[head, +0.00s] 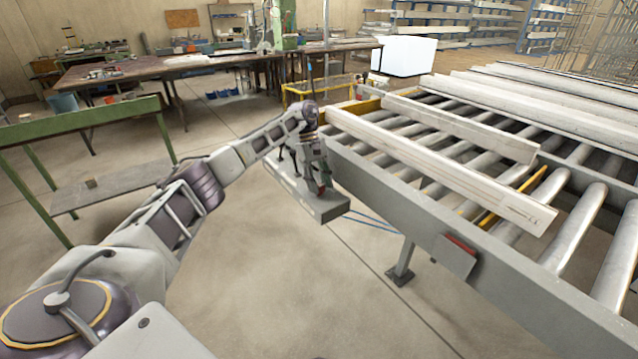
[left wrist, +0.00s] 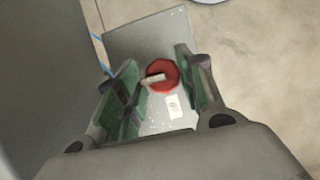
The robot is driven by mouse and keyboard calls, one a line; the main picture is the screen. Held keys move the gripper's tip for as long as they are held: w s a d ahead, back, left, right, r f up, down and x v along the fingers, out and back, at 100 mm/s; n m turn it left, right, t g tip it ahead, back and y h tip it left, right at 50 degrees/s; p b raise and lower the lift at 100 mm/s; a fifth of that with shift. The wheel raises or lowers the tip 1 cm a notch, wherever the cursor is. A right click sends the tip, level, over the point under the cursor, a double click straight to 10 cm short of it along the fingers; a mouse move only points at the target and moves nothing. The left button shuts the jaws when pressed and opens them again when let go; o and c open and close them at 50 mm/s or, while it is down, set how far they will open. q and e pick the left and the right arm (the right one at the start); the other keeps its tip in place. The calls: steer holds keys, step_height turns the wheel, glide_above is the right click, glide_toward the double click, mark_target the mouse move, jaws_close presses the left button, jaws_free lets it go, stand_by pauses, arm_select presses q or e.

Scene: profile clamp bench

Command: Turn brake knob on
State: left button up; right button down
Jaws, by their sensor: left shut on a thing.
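The brake knob (left wrist: 163,76) is red and roughly octagonal, with a pale bar across it, in the left wrist view. It sits on a grey plate (left wrist: 150,38) with a small white label (left wrist: 174,106) beside the knob. In the head view the grey box (head: 330,209) is beside the conveyor, and my left gripper (head: 322,183) is down over it. My left gripper is shut on the knob, with a green-padded finger on either side. In the head view the gripper mostly hides the knob. My right gripper is in neither view.
A roller conveyor (head: 455,245) with long pale profiles (head: 440,165) runs along the right, close to the gripper. A red-marked plate (head: 457,254) sticks out from its side. A green-framed bench (head: 80,115) stands at the left. The floor in front is clear.

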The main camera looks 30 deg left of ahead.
arm_select(q)
steer(key=o, duration=1)
steer(key=v, duration=1.2)
steer(key=shift+w+r, duration=0.1)
steer(key=shift+r, duration=0.05)
stand_by(0.5)
